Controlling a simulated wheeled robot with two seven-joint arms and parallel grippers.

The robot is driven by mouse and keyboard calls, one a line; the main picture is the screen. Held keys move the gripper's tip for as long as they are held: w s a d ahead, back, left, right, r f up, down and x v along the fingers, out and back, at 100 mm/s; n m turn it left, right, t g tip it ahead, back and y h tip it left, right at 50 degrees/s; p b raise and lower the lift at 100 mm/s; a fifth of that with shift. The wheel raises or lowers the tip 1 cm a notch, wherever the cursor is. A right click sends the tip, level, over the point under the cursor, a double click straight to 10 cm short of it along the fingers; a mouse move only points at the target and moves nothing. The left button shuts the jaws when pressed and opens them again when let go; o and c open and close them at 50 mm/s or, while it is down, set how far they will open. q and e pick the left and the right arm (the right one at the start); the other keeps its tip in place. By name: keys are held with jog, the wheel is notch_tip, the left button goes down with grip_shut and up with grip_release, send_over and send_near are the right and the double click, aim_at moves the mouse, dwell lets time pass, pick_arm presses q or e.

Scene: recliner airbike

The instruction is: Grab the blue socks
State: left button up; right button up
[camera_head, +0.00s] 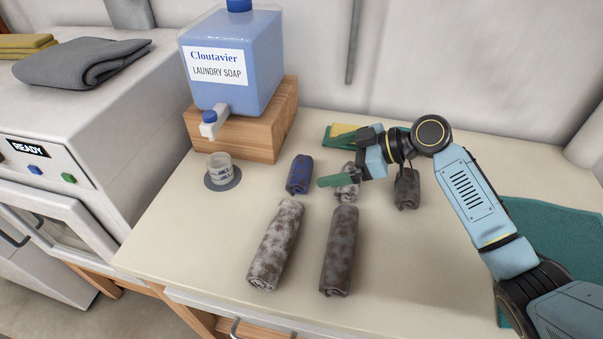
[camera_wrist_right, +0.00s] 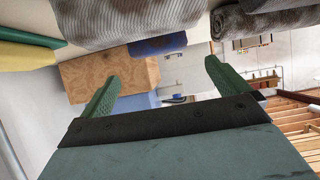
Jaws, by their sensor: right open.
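The blue socks (camera_head: 300,174) are a small dark blue roll standing out among grey and brown rolls on the table. In the right wrist view the blue socks (camera_wrist_right: 158,45) show partly behind a grey ribbed roll (camera_wrist_right: 110,20), between the line of my fingers. My right gripper (camera_head: 343,163) is open, just right of the blue socks, pointing left, over a small grey-white roll (camera_head: 347,188) that it partly hides. Its two green fingers (camera_wrist_right: 161,70) are spread with nothing between them. My left gripper is not in view.
Two long stained rolls (camera_head: 275,245) (camera_head: 340,250) lie in front. A dark small roll (camera_head: 407,190) is at right. A wooden stand (camera_head: 255,125) with a laundry soap container (camera_head: 240,60) and a cup (camera_head: 220,168) are at left. A green-yellow item (camera_head: 342,131) lies behind.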

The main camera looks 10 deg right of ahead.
aim_at(307, 167)
jog(key=shift+w+a+f, duration=0.1)
jog(key=shift+a, duration=0.2)
jog(key=x, duration=0.4)
jog(key=shift+f, duration=0.2)
jog(key=shift+w+a+f, duration=0.2)
jog(key=shift+a, duration=0.15)
jog(key=shift+f, duration=0.1)
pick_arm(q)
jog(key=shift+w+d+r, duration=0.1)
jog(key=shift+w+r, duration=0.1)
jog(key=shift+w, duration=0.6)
pick_arm(e)
jog(key=c, duration=0.9)
